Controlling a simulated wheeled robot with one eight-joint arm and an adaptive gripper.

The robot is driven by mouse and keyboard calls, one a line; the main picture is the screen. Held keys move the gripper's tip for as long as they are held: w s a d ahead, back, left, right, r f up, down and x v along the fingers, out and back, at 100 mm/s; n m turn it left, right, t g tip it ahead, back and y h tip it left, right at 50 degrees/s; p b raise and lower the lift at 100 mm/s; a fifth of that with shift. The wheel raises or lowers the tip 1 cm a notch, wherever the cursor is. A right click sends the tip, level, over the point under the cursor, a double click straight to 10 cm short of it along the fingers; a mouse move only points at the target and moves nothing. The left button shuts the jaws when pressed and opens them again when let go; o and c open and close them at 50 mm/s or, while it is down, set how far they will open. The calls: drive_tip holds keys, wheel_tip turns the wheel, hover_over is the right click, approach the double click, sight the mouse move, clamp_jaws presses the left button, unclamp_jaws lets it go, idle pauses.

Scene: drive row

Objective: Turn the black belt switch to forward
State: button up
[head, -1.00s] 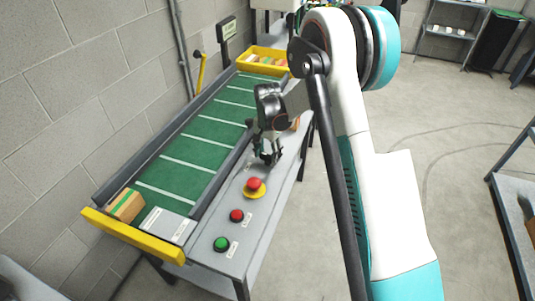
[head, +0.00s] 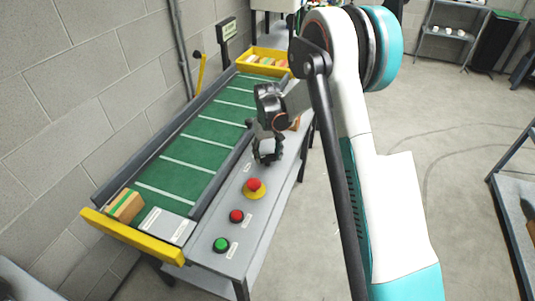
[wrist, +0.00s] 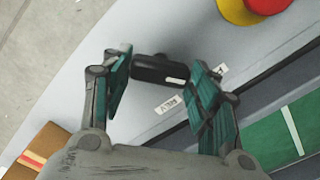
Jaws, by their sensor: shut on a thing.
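The black belt switch (wrist: 160,70) shows in the wrist view as a bar-shaped knob with a small white mark near its right end. It stands on the grey control panel (head: 240,262) beside the conveyor. My gripper (wrist: 161,64) has one finger at each end of the knob and is shut on it.
A red mushroom button (head: 254,184) on yellow, a red button (head: 236,216) and a green button (head: 221,244) line the panel nearer me. The green belt (head: 195,150) carries a carton (head: 125,206) at its near end. A yellow bin (head: 285,53) stands at the far end.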

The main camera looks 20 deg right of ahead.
sight(267, 156)
drive_tip(key=shift+n, duration=0.8)
drive_tip(key=o, duration=1.1)
drive_tip(key=shift+c, duration=0.2)
drive_tip(key=shift+r, duration=0.1)
wheel_tip(267, 156, up, 12)
